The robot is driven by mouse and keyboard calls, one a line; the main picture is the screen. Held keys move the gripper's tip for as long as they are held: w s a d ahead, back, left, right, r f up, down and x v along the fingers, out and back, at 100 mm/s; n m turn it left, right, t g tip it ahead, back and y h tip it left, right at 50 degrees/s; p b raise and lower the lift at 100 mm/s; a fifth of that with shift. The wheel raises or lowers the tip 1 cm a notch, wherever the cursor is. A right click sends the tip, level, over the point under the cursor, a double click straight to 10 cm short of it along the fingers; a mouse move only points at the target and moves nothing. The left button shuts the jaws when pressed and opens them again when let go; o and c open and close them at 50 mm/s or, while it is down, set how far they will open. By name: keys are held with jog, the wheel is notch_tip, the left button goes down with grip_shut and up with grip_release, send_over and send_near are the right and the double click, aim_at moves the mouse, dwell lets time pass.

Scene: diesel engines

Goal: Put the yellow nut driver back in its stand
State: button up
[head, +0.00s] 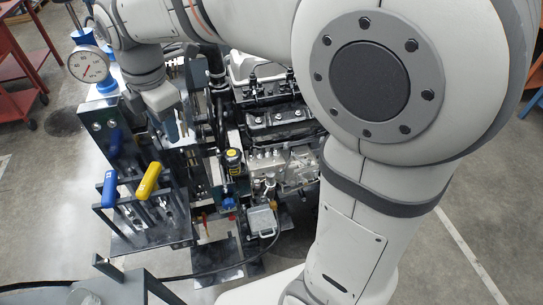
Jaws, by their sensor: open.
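A yellow handle (148,181), which looks like the nut driver's, leans to the right at the left of the head view. It is at a dark metal frame (103,211) that looks like the stand. I cannot tell whether its shaft sits in a slot. A blue handle (110,188) stands beside it on the left, and another blue handle (117,143) is behind. My gripper (178,128) is open above and behind the yellow handle, apart from it. Its fingertips are small and partly lost against the machinery, and I see nothing held.
The engine (270,115) with hoses and a yellow-labelled black cylinder (233,160) stands right of the handles. A pressure gauge (88,64) is at upper left. Red carts (20,60) stand farther left. Open floor lies left.

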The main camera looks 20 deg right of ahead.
jog(key=s+d+f+m+t, duration=0.1)
jog(key=s+d+f+m, duration=0.1)
jog(key=s+d+m, duration=0.4)
jog(key=s+d+f+m+t, duration=0.1)
jog(key=s+d+f+m, duration=0.1)
jog(key=s+d+m, duration=0.5)
jog(key=d+m, duration=0.6)
jog(key=m, duration=0.4)
jog(key=shift+s+f+m+t, duration=0.15)
jog(key=shift+f+m+t, duration=0.15)
jog(key=shift+f+t, duration=0.1)
jog(key=shift+f+b, duration=1.35)
jog(key=shift+f, duration=0.15)
